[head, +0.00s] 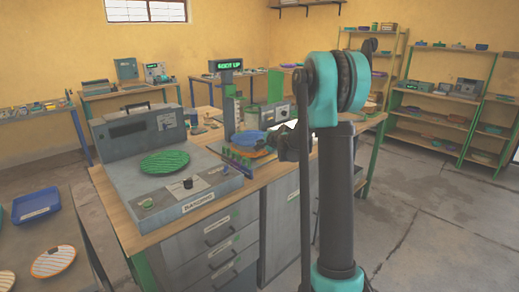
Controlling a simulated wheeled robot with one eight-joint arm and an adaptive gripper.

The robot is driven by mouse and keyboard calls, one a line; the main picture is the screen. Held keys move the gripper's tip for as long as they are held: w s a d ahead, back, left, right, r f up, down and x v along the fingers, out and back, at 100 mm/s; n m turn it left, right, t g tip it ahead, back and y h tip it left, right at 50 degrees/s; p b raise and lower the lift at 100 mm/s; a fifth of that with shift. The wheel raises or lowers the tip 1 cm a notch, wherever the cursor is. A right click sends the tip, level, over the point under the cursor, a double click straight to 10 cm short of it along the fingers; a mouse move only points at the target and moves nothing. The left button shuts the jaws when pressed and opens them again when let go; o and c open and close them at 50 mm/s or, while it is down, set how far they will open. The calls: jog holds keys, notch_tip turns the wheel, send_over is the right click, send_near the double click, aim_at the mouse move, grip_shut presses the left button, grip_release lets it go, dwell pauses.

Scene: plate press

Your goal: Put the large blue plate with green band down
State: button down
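A blue plate-like piece (249,138) shows at the middle of the bench, by the green-posted press (229,108). A green band on it cannot be made out at this size. My gripper (278,142) is just right of the blue piece, partly hidden by my arm. Its fingertips are small and dark, and I cannot tell whether they touch or grip the blue piece. An orange surface (258,152) shows just below the blue piece. The sign above the press reads "DOOR UP".
A grey machine (122,190) with a green ribbed plate (165,162) on top fills the bench's left end. A blue tray (36,204) and an orange-rimmed white plate (54,262) lie on the table at lower left. Open floor lies at right, before the shelves.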

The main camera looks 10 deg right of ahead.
jog(key=shift+f, duration=0.8)
jog(key=shift+f, duration=0.3)
jog(key=c, duration=1.7)
grip_release()
jog(key=shift+f, duration=0.1)
jog(key=shift+s+d+r, duration=0.1)
jog(key=shift+s+r, duration=0.1)
jog(key=shift+r, duration=0.3)
jog(key=v, duration=1.2)
jog(key=s+f+n+g+h, duration=0.1)
jog(key=s+f+n, duration=0.3)
jog(key=s, duration=0.8)
jog(key=s+d+f+n+g+h, duration=0.1)
jog(key=s+f+n, duration=0.4)
jog(key=s, duration=0.8)
jog(key=s+d+f+n+g+h, duration=0.1)
jog(key=s+f+n+g, duration=0.4)
jog(key=s, duration=0.8)
jog(key=shift+s+f+h, duration=0.1)
jog(key=shift+f+h, duration=0.25)
jog(key=shift+f, duration=0.45)
jog(key=shift+s+f+h, duration=0.15)
jog(key=shift+f+h, duration=0.2)
jog(key=shift+f, duration=0.5)
